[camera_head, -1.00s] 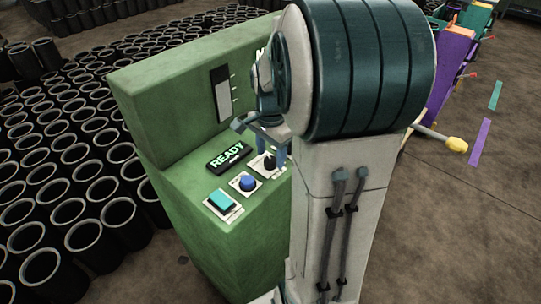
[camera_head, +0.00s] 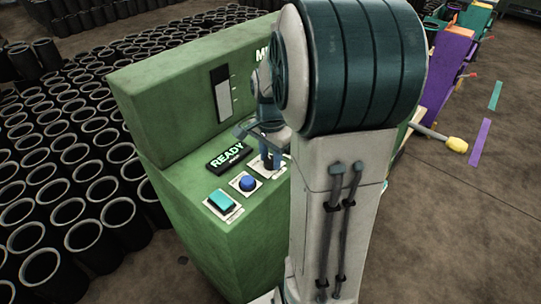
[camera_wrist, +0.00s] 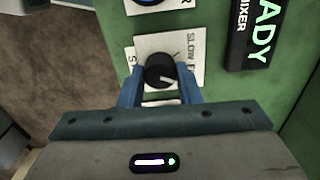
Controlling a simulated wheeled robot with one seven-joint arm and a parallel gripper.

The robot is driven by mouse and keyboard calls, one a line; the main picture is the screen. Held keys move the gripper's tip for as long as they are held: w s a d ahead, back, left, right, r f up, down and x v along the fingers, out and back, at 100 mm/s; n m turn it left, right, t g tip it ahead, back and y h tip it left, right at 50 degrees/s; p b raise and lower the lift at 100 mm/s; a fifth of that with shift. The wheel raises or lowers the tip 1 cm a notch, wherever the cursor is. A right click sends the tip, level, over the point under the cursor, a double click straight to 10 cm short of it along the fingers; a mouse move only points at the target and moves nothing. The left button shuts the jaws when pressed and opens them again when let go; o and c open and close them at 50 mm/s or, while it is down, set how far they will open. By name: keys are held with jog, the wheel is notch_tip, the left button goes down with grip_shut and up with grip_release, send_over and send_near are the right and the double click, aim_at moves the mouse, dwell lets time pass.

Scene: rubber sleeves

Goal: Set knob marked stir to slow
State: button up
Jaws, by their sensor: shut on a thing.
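A round black knob (camera_wrist: 158,72) with a white pointer line sits on a white label plate (camera_wrist: 150,45) on the green machine (camera_head: 160,105). "SLOW" is printed on the plate to the right of the knob in the wrist view; other lettering is partly covered. The pointer line points to the lower right in that view. My gripper (camera_wrist: 160,90) is shut on the knob, with one blue finger on each side. In the head view my gripper (camera_head: 271,161) is down at the panel and mostly hides the knob.
A blue round button (camera_head: 248,182) and a teal square button (camera_head: 223,201) are left of my gripper. A lit "READY" display (camera_head: 228,157) and a slot gauge (camera_head: 222,95) are close by. Several black sleeves (camera_head: 90,190) crowd the floor at left.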

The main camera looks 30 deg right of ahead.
aim_at(270, 159)
jog(key=n, duration=1.1)
dwell(0.3)
jog(key=shift+w+n+b, duration=0.1)
jog(key=shift+n+b, duration=0.2)
jog(key=shift+n, duration=0.1)
jog(key=o, duration=1)
notch_tip(270, 159, up, 14)
jog(key=shift+a+f, duration=0.1)
